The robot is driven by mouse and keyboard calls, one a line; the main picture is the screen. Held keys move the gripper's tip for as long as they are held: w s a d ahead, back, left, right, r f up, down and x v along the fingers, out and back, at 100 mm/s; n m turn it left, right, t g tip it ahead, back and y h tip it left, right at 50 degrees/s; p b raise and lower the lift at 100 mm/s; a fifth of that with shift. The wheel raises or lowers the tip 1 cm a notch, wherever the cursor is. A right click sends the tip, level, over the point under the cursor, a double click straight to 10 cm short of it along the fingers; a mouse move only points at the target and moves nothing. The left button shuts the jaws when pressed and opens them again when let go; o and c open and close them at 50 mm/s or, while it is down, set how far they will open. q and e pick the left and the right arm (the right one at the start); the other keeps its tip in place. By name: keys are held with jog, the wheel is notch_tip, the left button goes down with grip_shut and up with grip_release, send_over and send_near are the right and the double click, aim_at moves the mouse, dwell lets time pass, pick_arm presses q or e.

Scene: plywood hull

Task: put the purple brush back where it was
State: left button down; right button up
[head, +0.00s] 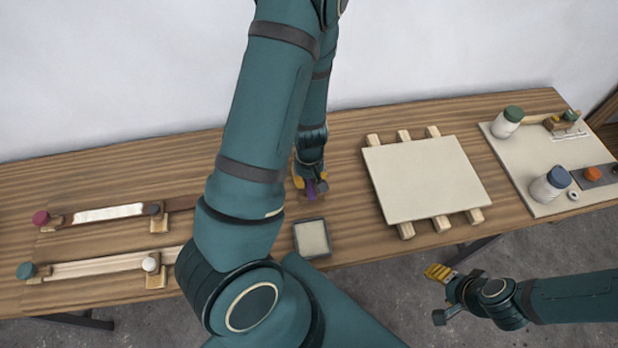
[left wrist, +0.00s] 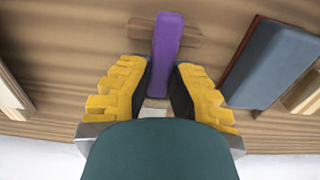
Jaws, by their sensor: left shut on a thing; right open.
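The purple brush (head: 311,189) is between the yellow fingers of my left gripper (head: 310,183), low over the table, left of the wooden-slatted board. In the left wrist view, the purple brush (left wrist: 166,62) runs lengthwise up from between the fingertips of my left gripper (left wrist: 158,85), which is shut on it. A small brown wooden piece (left wrist: 190,36) shows behind the brush; I cannot tell whether they touch. My right gripper (head: 455,284) is open and empty, off the table's front edge.
A grey-rimmed square tray (head: 298,240) stands just in front of my left gripper. The pale board (head: 425,180) lies on slats to its right. Two long knobbed holders (head: 100,264) lie at left, partly behind my arm. A pale mat (head: 525,160) with jars is at right.

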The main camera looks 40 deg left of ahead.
aim_at(309, 181)
pick_arm(q)
jog(key=c, duration=1)
grip_release()
jog(key=shift+c, duration=0.2)
jog(key=shift+r+p, duration=0.4)
notch_tip(309, 181, up, 12)
jog(key=p, duration=0.5)
jog(key=d+f+m, duration=0.2)
jog(key=d+f, duration=0.1)
jog(key=d, duration=0.1)
jog(key=d+f+m+h, duration=0.1)
jog(key=d+f+m, duration=0.1)
jog(key=d, duration=0.3)
jog(key=d+f+m+t+h, duration=0.1)
jog(key=d+f+m, duration=0.1)
jog(key=d+f, duration=0.2)
jog(key=shift+s+d+f+m, duration=0.1)
jog(key=shift+s+d+m, duration=0.25)
jog(key=shift+d, duration=0.25)
jog(key=d, duration=0.2)
jog(key=d+m+h, duration=0.1)
jog(key=d, duration=0.1)
jog(key=d+t+h, duration=0.1)
jog(key=d, duration=0.1)
jog(key=shift+w+m, duration=0.25)
